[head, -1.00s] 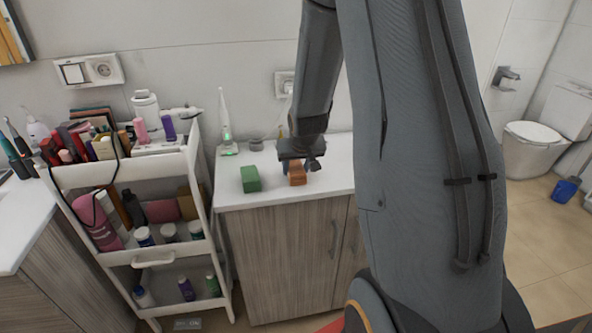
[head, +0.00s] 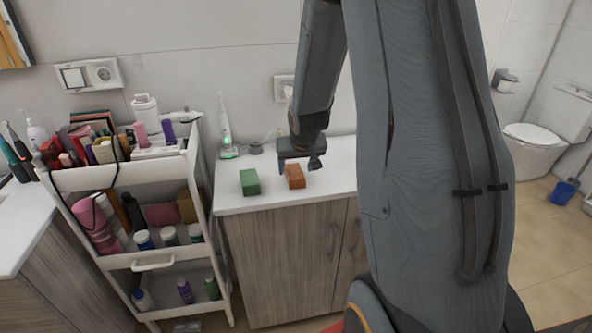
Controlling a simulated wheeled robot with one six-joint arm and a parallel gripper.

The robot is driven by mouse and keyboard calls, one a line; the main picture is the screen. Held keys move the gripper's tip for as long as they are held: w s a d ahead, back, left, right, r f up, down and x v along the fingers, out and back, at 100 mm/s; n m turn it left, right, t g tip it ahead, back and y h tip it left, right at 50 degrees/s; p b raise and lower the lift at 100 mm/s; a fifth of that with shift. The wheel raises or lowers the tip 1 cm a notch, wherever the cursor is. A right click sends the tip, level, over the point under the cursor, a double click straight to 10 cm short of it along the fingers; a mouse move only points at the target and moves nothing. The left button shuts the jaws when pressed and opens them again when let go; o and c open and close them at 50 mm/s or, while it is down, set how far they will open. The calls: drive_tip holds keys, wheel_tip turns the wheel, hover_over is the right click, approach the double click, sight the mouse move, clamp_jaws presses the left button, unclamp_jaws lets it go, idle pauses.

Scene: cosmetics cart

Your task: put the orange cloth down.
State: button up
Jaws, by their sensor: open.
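The orange cloth (head: 295,177) is a small folded block lying on the white counter top (head: 236,200) near its front edge. My gripper (head: 300,161) is just above and behind it, open and apparently clear of the cloth. The fingers are small and partly dark against the arm, so the exact gap to the cloth is hard to tell. A green cloth (head: 250,182) of similar shape lies on the counter to the left of the orange one, apart from it.
A white cart (head: 150,262) full of cosmetics stands left of the cabinet. An electric toothbrush (head: 225,130) stands at the back of the counter, with a small grey object (head: 255,148) beside it. My arm hides the counter's right side.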

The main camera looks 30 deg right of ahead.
drive_tip(key=p+v, duration=0.5)
drive_tip(key=v, duration=0.4)
drive_tip(key=s+a+r+n+g+y, duration=0.1)
drive_tip(key=s+a+r+n+g, duration=0.2)
drive_tip(key=s+a, duration=1.2)
drive_tip(key=shift+s+a+r+y, duration=0.15)
drive_tip(key=shift+s+a+y, duration=0.15)
drive_tip(key=shift+s, duration=0.9)
